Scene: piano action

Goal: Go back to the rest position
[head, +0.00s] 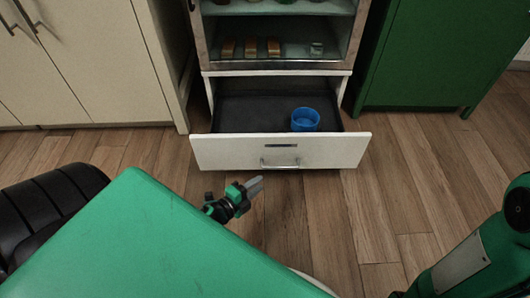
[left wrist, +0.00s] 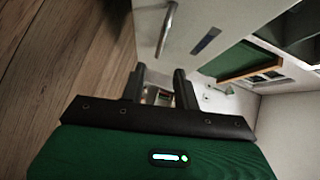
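My left gripper (head: 254,184) is just in front of the open drawer, below and left of its metal handle (head: 280,162). In the left wrist view its two dark fingers (left wrist: 161,84) stand apart with nothing held between them. The handle also shows in that view (left wrist: 168,28), beyond the fingers and clear of them. The white drawer (head: 228,152) is pulled out of the cabinet, and a blue cup (head: 305,120) stands inside on its dark bottom. My right arm shows at the lower right in the head view; its gripper is out of view.
Above the drawer, a glass-fronted compartment holds several small brown items (head: 250,48) and a small pale one (head: 316,48). A cream cabinet (head: 95,60) stands on the left and a green cabinet (head: 425,55) on the right. The wooden floor (head: 395,185) right of the drawer is clear.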

